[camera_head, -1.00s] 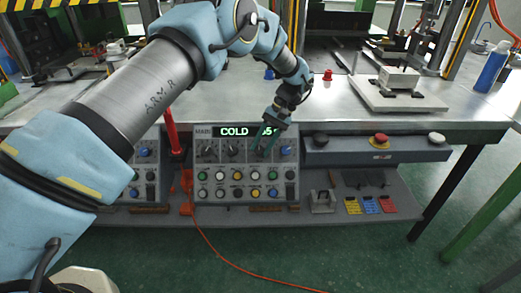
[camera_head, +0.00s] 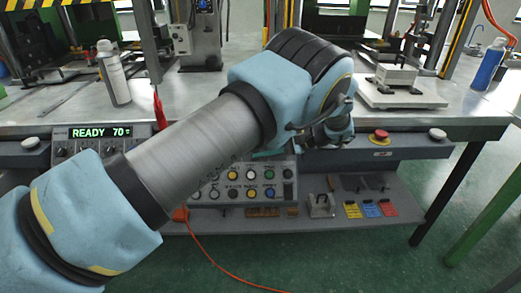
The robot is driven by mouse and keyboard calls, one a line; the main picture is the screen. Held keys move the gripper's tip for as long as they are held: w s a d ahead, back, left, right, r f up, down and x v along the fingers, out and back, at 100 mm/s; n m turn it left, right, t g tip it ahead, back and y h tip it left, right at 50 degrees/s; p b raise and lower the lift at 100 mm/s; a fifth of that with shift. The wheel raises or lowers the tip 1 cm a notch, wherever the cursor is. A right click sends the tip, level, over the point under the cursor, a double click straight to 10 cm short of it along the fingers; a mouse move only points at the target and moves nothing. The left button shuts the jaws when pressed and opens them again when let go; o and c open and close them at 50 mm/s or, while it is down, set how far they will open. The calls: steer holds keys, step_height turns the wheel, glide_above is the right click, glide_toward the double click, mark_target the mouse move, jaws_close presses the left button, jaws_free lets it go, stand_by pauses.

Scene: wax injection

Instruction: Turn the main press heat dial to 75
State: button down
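The control panel with the main press dials (camera_head: 240,192) is at centre on the front of the bench. My arm covers its display and most or all of its dial row; only the lower rows of coloured buttons and knobs show. The heat dial and the reading cannot be seen.
Another panel (camera_head: 80,144) at left reads READY 70. A red-handled tool (camera_head: 159,110) hangs between the panels. A spray bottle (camera_head: 114,75) stands on the bench (camera_head: 420,115). A red emergency button (camera_head: 380,135) is at right. An orange cable crosses the floor.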

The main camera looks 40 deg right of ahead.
steer(key=shift+a+f+m+t, duration=0.1)
steer(key=shift+f+m+t, duration=0.05)
steer(key=shift+m+t, duration=0.6)
steer(key=shift+t+b, duration=0.25)
steer(key=shift+b, duration=0.05)
steer(key=c, duration=0.5)
jaws_free()
steer(key=shift+s, duration=0.1)
steer(key=b+v, duration=0.2)
steer(key=v, duration=0.8)
steer(key=shift+s+b, duration=0.3)
steer(key=shift+b, duration=0.05)
